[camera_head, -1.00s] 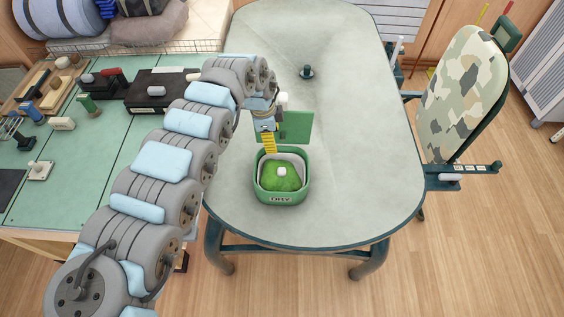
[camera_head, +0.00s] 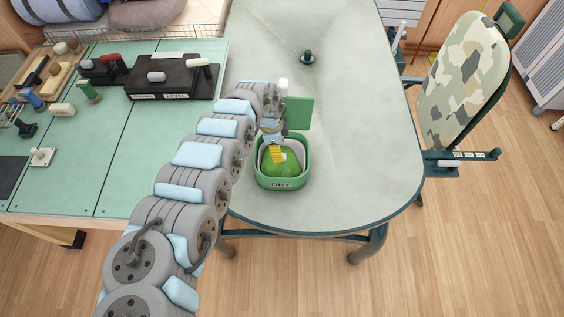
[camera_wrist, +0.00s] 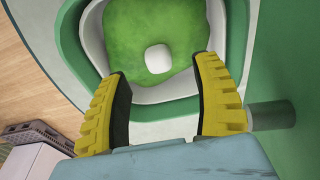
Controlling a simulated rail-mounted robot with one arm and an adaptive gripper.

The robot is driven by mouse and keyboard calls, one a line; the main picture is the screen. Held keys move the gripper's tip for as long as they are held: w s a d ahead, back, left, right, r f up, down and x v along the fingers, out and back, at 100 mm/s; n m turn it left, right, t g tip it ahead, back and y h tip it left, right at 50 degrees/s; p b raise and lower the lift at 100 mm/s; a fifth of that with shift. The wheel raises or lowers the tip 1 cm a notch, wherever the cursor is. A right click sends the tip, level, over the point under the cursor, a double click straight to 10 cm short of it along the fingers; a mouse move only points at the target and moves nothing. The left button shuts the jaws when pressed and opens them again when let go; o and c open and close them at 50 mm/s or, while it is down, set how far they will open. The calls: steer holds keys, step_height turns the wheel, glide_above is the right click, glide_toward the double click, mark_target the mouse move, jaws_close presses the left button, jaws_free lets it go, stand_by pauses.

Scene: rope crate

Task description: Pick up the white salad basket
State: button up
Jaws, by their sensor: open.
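A green container (camera_head: 283,183) with a label on its front stands on the grey table. In the wrist view, a white basket (camera_wrist: 91,42) sits inside the green container (camera_wrist: 70,45) as a pale inner wall around a bright green filling (camera_wrist: 185,35). A small white knob (camera_wrist: 158,58) rests on the filling. My gripper (camera_head: 277,156) is over the container, pointing down. In the wrist view its two yellow-and-black fingers (camera_wrist: 161,66) are open and empty, at the basket's near side with the knob between their tips. The fingers hide part of the near rim.
A green upright panel (camera_head: 299,113) stands behind the container. A dark knob-like object (camera_head: 307,57) is farther back on the grey table (camera_head: 360,130), which is otherwise clear. A green workbench (camera_head: 130,160) with tools lies left. A camouflage-patterned chair (camera_head: 462,85) stands right.

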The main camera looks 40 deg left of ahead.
steer(key=shift+w+d+f, duration=0.1)
steer(key=shift+d+f, duration=0.1)
steer(key=shift+f, duration=0.4)
steer(key=shift+w+d+f, duration=0.1)
steer(key=shift+d+f, duration=0.1)
steer(key=shift+f, duration=0.35)
steer(key=shift+w+d+f, duration=0.1)
steer(key=shift+f, duration=1.3)
jaws_close()
